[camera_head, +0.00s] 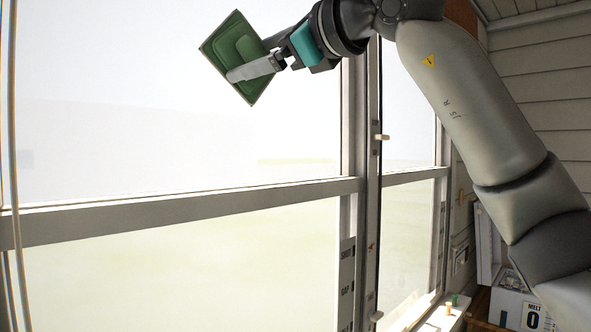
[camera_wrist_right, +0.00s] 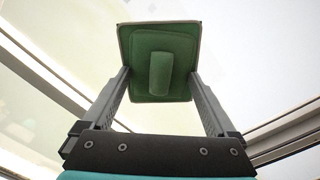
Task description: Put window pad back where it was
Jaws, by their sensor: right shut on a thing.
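The green window pad (camera_head: 232,48) is a square plate with a raised block on its near face. My right gripper (camera_head: 255,68) is shut on it and holds it up in front of the upper window pane, tilted in the head view. In the right wrist view the pad (camera_wrist_right: 160,95) sits between the two fingers of my right gripper (camera_wrist_right: 160,85), with a rounded grip in its middle. I cannot tell whether the pad touches the glass. My left gripper is not in view.
A white window frame with a horizontal rail (camera_head: 190,208) and an upright post (camera_head: 365,150) crosses the view. Labels run down the post's lower part. At lower right are a sill (camera_head: 425,315) with small items and a white box (camera_head: 515,308).

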